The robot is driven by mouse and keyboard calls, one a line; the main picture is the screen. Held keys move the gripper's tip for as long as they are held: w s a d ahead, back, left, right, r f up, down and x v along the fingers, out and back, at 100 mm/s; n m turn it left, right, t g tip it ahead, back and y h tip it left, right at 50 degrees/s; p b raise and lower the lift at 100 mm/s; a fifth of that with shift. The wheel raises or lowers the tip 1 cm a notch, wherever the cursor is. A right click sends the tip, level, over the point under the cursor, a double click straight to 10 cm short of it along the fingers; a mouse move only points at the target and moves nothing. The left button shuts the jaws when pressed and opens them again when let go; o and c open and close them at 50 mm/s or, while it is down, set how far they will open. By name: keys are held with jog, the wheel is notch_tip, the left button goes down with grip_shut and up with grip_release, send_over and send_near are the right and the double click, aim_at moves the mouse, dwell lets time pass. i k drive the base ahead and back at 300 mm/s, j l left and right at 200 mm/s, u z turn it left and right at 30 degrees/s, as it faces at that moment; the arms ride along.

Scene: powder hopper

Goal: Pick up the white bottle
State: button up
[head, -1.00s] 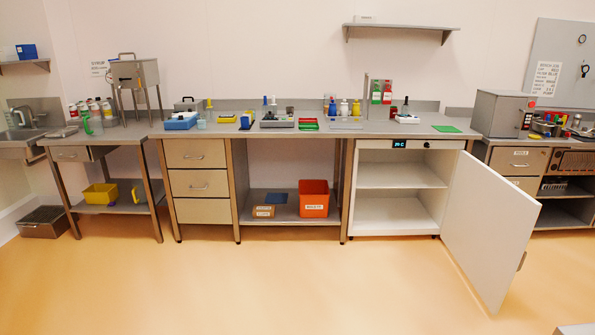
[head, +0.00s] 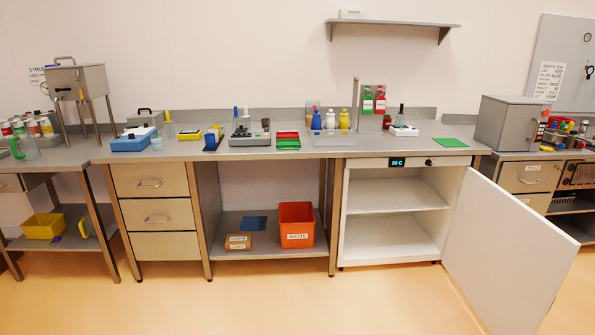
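The white bottle (head: 330,121) stands upright on the long grey bench (head: 225,153), toward the back. It is between a blue bottle (head: 316,120) on its left and a yellow bottle (head: 344,119) on its right. The three are close together; whether they touch is too small to tell. My gripper is not in view.
Below and right, a white cabinet stands with its door (head: 508,252) swung out into the floor. A grey mat (head: 333,140) lies in front of the bottles. An orange waste bin (head: 296,226) is on the lower shelf. Floor in front is clear.

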aim_at(330, 120)
jog(key=i+z, duration=0.35)
jog(key=i, duration=0.85)
jog(key=i+l+u, duration=0.4)
jog(key=i+l, duration=0.7)
jog(key=i+z, duration=0.25)
jog(key=i, duration=0.3)
jog(key=i+j+z, duration=0.3)
jog(key=i, duration=0.3)
jog(key=l, duration=0.1)
